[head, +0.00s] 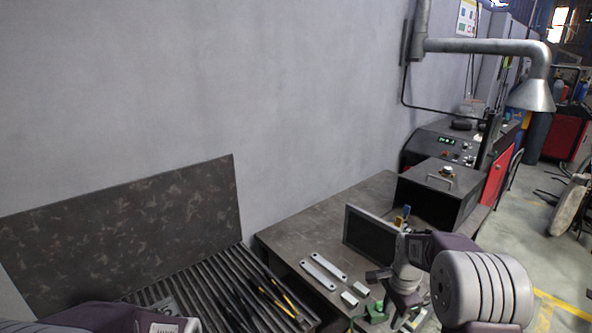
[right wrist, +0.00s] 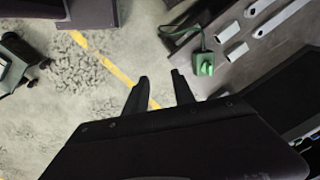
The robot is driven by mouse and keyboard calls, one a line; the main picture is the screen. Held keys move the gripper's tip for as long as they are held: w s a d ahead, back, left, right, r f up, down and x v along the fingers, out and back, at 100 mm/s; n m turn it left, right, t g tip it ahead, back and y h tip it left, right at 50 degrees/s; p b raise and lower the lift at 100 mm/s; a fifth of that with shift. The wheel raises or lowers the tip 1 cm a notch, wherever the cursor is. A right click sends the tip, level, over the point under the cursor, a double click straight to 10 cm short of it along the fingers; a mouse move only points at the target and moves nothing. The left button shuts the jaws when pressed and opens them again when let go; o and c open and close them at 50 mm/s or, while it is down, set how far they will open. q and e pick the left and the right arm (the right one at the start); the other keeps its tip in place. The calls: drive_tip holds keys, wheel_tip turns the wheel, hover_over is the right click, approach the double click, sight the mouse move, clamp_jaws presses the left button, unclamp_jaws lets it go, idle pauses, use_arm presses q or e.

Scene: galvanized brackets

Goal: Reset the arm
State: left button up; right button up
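My right gripper (head: 408,312) hangs near the front edge of the dark bench, to the right of the brackets. In the right wrist view its two dark fingers (right wrist: 160,82) are spread apart with nothing between them, with concrete floor and a yellow line behind them. Two long pale metal brackets (head: 319,275) lie on the bench, with two short pieces (head: 349,299) to their right. A green device (head: 376,312) is close to the gripper; it also shows in the right wrist view (right wrist: 204,64). Part of my left arm shows at the bottom left; its gripper is out of view.
A dark upright panel (head: 370,234) stands on the bench behind my right gripper. A dark box machine (head: 437,190) and a control unit (head: 440,146) are farther back. A slatted surface (head: 190,290) with dark and yellow-handled tools (head: 280,295) lies at the left. Open floor (head: 550,255) is at the right.

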drive_tip(key=s+a+f+n, duration=0.1)
drive_tip(key=s+a+n, duration=0.2)
drive_tip(key=s+n, duration=0.4)
drive_tip(key=s+a+f+n+b, duration=0.1)
drive_tip(key=s+a+n, duration=0.3)
drive_tip(key=s+n, duration=0.4)
drive_tip(key=s, duration=0.3)
drive_tip(key=shift+a, duration=0.3)
drive_tip(key=shift+s, duration=0.15)
